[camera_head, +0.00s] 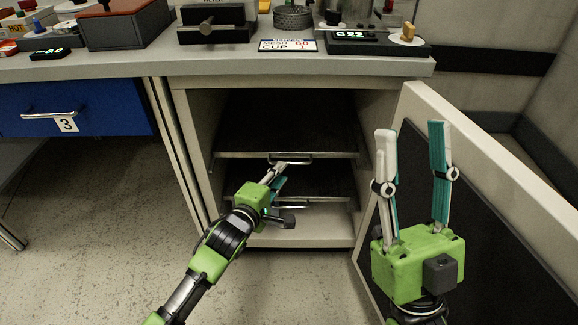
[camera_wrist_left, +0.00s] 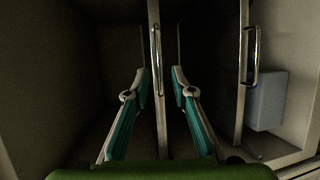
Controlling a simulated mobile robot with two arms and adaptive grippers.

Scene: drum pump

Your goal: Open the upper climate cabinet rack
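The upper rack (camera_head: 330,155) is a dark shelf with a metal front edge inside the open cabinet (camera_head: 197,130) under the bench. Its handle (camera_head: 290,162) is a thin metal bar at the middle of that edge. My left gripper (camera_head: 279,174) is at this handle. In the left wrist view the handle (camera_wrist_left: 157,60) and rack edge stand between my left fingertips (camera_wrist_left: 161,78), which are apart with small gaps visible; contact cannot be made out. My right gripper (camera_head: 412,130) is open and empty, pointing up in front of the open cabinet door (camera_head: 480,165).
A lower rack (camera_head: 335,199) with its own handle (camera_wrist_left: 252,57) sits beneath. The door stands swung open on the right. A blue drawer (camera_head: 100,105) is left of the cabinet. The bench top (camera_head: 220,66) above carries several items. The floor at front left is clear.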

